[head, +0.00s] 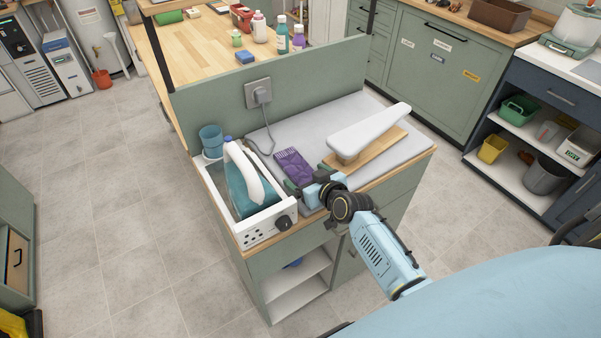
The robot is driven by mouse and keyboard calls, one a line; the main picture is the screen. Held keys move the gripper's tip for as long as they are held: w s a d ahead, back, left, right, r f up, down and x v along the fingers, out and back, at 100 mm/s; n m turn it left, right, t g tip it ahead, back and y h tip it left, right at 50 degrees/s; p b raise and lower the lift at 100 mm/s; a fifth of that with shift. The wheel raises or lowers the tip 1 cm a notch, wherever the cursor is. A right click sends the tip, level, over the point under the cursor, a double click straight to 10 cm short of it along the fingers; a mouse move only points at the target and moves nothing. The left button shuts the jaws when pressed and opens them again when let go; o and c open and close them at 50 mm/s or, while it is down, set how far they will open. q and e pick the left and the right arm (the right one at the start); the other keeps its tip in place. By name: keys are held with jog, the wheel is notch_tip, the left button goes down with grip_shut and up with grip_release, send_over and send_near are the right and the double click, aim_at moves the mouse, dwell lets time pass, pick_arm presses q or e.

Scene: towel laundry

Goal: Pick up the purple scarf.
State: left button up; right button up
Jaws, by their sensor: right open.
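The purple scarf (289,164) lies flat on the grey counter mat (352,109), between the teal iron and the small ironing board. It looks folded, with a fringe at its far end. My right gripper (297,188) is open at the scarf's near end, reaching in from the lower right. The gripper hides part of the scarf's near edge, and I cannot tell whether the fingers touch it. My left gripper is not in view.
A teal iron (238,187) stands in a white tray (275,210) left of the gripper. A white ironing board (368,131) on a wooden base is close on the right. A cord runs from a wall plug (262,94) behind the scarf. A blue cup (211,139) stands back left.

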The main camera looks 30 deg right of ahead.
jog(key=c, duration=1.1)
